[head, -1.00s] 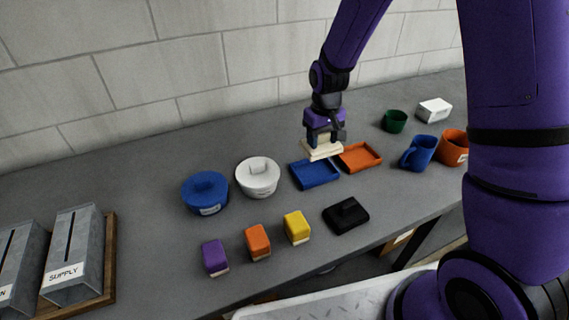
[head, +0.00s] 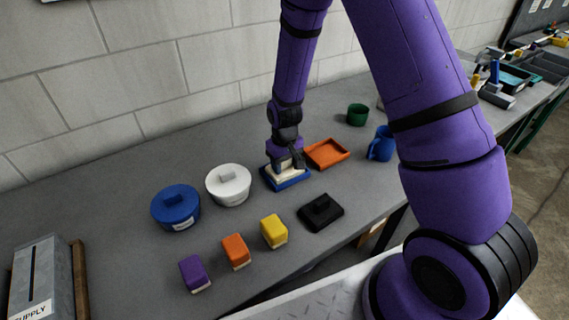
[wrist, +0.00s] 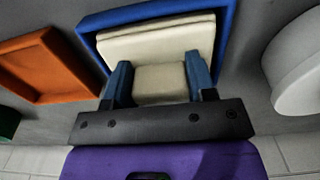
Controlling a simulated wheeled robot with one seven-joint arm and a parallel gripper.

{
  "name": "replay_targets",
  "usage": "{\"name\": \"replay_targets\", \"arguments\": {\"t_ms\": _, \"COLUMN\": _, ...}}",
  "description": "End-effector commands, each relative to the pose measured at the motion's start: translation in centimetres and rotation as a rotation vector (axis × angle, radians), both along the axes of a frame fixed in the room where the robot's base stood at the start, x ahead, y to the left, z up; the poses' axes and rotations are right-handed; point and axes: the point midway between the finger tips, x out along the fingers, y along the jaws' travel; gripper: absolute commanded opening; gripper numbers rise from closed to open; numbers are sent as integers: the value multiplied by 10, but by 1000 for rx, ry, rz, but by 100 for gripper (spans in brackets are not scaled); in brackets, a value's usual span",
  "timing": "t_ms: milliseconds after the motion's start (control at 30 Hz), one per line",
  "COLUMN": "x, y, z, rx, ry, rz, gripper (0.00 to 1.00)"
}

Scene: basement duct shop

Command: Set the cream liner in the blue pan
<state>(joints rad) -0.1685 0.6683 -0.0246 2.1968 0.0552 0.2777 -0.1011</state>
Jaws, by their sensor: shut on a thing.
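The cream liner (wrist: 162,42) is a flat block with a raised grip, and it lies within the walls of the blue pan (wrist: 228,22) in the wrist view. The head view also shows the blue pan (head: 290,183) under my gripper, with the cream liner (head: 276,173) partly hidden by it. My gripper (wrist: 159,80) is shut on the liner's raised grip, one finger on each side. Whether the liner rests fully on the pan's floor I cannot tell.
An orange pan (head: 327,153) stands close beside the blue pan. Yellow (head: 273,231), orange (head: 236,251) and purple (head: 194,272) blocks stand in front.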

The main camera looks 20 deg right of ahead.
Motion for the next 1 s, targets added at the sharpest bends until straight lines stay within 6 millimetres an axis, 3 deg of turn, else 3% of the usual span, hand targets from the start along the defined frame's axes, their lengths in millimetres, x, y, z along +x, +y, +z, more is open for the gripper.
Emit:
{"name": "replay_targets", "arguments": {"t_ms": 333, "x": 0, "y": 0, "z": -3, "rx": 0, "ry": 0, "rz": -1, "gripper": 27}}
{"name": "replay_targets", "arguments": {"t_ms": 367, "x": 0, "y": 0, "z": -3, "rx": 0, "ry": -1, "rz": -1, "gripper": 53}}
{"name": "replay_targets", "arguments": {"t_ms": 467, "x": 0, "y": 0, "z": -2, "rx": 0, "ry": -1, "rz": -1, "gripper": 76}}
{"name": "replay_targets", "arguments": {"t_ms": 800, "x": 0, "y": 0, "z": 0, "rx": 0, "ry": -2, "rz": 0, "gripper": 76}}
{"name": "replay_targets", "arguments": {"t_ms": 1000, "x": 1, "y": 0, "z": 22, "rx": 1, "ry": -5, "rz": -1, "gripper": 76}}
